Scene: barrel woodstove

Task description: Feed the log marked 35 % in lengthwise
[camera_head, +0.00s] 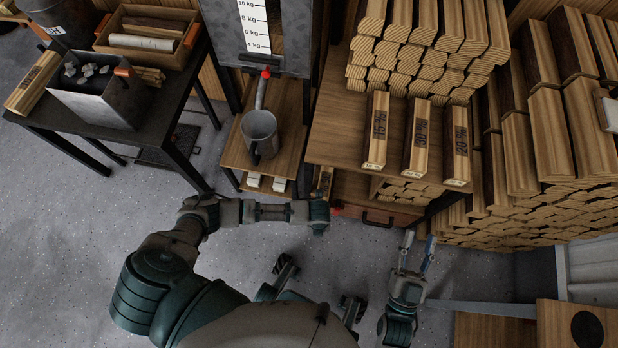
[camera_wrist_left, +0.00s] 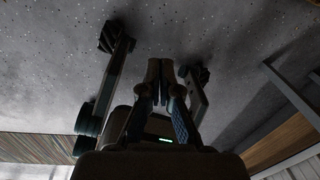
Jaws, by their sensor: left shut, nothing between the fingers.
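Three split logs (camera_head: 376,132) (camera_head: 416,138) (camera_head: 457,145) with dark marks lie side by side on a wooden shelf; the outer two seem to read 15 % and 20 %, the middle mark is unclear. Another marked log (camera_head: 33,82) lies at the dark table's left edge, its figure too small to read. I cannot tell which log reads 35 %. My right gripper (camera_head: 418,238) is open and empty, below the shelf with the marked logs. My left arm reaches to the shelf's front; its gripper (camera_wrist_left: 160,72) is shut and empty in the left wrist view, above the grey floor.
A dark table (camera_head: 150,118) at left holds a metal box (camera_head: 95,100) and a wooden crate (camera_head: 120,52). A grey metal jug (camera_head: 261,132) stands below a kilogram scale (camera_head: 255,25). Stacked logs (camera_head: 555,140) fill the right. The floor (camera_head: 60,230) at lower left is clear.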

